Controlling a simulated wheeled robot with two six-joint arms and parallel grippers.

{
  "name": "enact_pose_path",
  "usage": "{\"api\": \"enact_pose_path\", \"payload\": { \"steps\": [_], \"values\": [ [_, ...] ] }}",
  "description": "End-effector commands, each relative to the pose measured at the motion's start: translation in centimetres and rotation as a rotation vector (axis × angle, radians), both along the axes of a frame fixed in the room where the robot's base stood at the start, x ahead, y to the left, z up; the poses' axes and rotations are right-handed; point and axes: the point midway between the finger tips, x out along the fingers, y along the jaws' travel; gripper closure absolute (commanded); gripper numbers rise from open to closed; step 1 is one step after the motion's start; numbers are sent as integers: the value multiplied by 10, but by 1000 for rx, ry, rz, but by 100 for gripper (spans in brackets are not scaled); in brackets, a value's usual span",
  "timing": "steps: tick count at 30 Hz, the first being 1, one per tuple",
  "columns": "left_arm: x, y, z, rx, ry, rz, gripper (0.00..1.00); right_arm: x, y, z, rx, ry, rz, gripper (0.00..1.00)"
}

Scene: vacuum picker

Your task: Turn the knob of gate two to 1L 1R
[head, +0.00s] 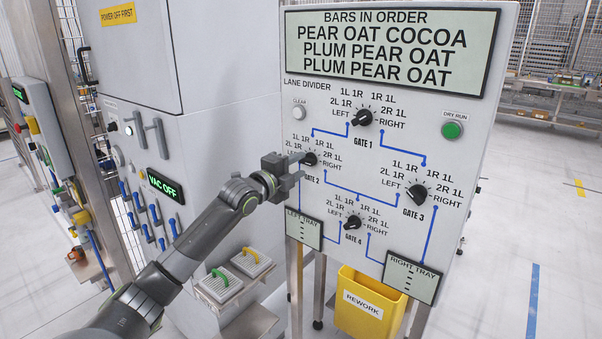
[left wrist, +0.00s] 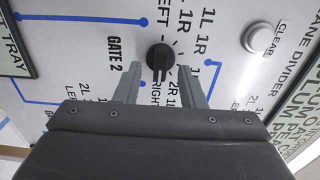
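The gate two knob (head: 310,159) is a black dial on the upright white panel, partly covered by my left gripper in the head view. It shows clearly in the left wrist view (left wrist: 158,57), its grip bar lying roughly along the LEFT–RIGHT line of its scale; I cannot tell surely which end is the pointer. The 1L 1R label (left wrist: 205,38) is beside it. My left gripper (head: 301,166) is open at the knob. In the left wrist view its fingertips (left wrist: 160,68) stand apart on either side of the knob, with gaps showing. My right gripper is not in view.
The gate one knob (head: 362,117), gate three knob (head: 417,191) and gate four knob (head: 352,222) share the panel. A clear button (head: 299,113) sits above gate two. A yellow rework bin (head: 366,309) stands below. A grey cabinet (head: 225,120) stands left of the panel.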

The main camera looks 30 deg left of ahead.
Motion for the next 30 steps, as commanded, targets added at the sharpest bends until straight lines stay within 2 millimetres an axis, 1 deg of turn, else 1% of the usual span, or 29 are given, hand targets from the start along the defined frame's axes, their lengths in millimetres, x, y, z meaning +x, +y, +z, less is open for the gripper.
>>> {"api": "enact_pose_path", "payload": {
  "steps": [1,6,17,25,30],
  "values": [
    [6,-1,-1,-1,-2,0,64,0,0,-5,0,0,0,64],
    [16,-2,-1,-1,0,-1,64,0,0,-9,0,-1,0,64],
    [19,-2,0,1,1,-1,64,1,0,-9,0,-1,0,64],
    [18,-2,0,1,1,-1,99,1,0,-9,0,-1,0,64],
    [18,-2,0,-1,1,-1,100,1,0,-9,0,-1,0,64]
  ]
}}
